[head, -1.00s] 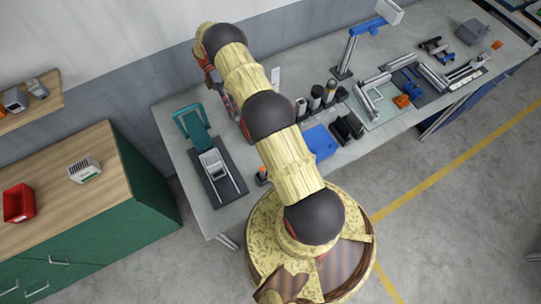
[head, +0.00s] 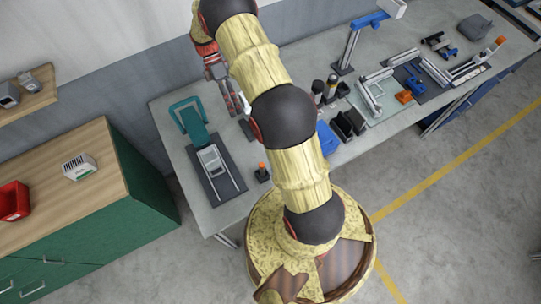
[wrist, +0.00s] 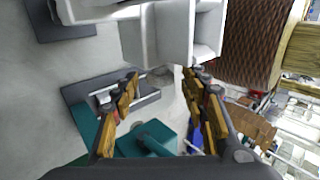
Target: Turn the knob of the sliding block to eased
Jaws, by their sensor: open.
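On the left part of the bench, a light grey block (head: 211,160) sits on two thin rails over a dark mat (head: 229,160). A teal body (head: 189,117) stands behind it; it also shows at the bottom of the wrist view (wrist: 150,138). I cannot make out a knob or any markings at this size. My gripper (head: 237,105) hangs over the bench, to the right of the teal body, apart from it. In the wrist view its fingers (wrist: 163,88) are spread, with nothing between them.
A pale angular body (wrist: 175,35) fills the top of the wrist view, close to the fingers. A small orange-topped piece (head: 262,172) stands right of the mat. Black containers (head: 350,124), a blue bin (head: 325,138) and a blue-armed stand (head: 348,50) stand farther right.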

